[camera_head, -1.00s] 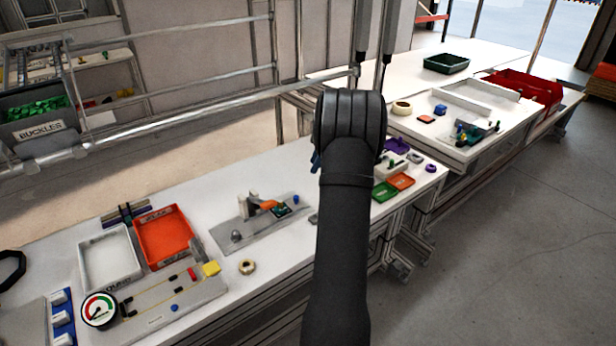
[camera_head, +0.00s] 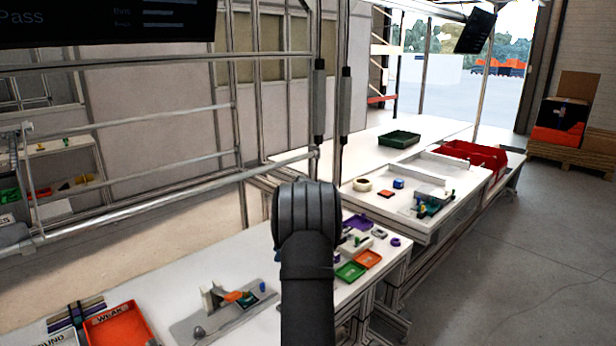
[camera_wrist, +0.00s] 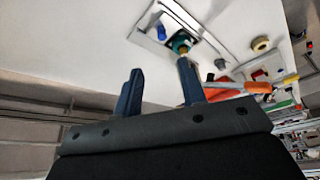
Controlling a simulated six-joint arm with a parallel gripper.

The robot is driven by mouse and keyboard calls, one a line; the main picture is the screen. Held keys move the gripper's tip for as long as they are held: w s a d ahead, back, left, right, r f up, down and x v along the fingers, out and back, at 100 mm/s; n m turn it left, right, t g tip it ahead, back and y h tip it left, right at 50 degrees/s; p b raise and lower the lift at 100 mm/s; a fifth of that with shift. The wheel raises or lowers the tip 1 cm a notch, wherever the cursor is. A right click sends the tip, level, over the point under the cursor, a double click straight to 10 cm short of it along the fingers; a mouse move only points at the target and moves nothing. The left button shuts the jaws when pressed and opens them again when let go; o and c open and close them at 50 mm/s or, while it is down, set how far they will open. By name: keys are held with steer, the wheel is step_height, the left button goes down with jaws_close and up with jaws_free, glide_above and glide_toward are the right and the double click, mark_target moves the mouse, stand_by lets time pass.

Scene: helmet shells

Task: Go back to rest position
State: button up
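My gripper (camera_wrist: 158,92) shows in the wrist view with its two blue fingers apart and nothing between them. Beyond the fingers in that view are the white table (camera_wrist: 75,40) and a grey plate (camera_wrist: 150,22) with a green and an orange part. In the head view, my dark arm stands upright in the middle of the picture, over the near table (camera_head: 185,270). Its fingers are hidden behind the arm there. No helmet shell can be made out.
Left of my arm lies a grey fixture plate (camera_head: 215,322), with an orange tray (camera_head: 120,325) farther left. To the right are a green tray (camera_head: 350,271) and an orange tray (camera_head: 369,259). A second table holds a dark green bin (camera_head: 399,139) and a red bin (camera_head: 470,156).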

mark_target(263, 284)
steer(key=x, duration=1.3)
steer(key=shift+s+a+f, duration=0.1)
steer(key=shift+a+f, duration=0.05)
steer(key=shift+o, duration=0.2)
stand_by(0.6)
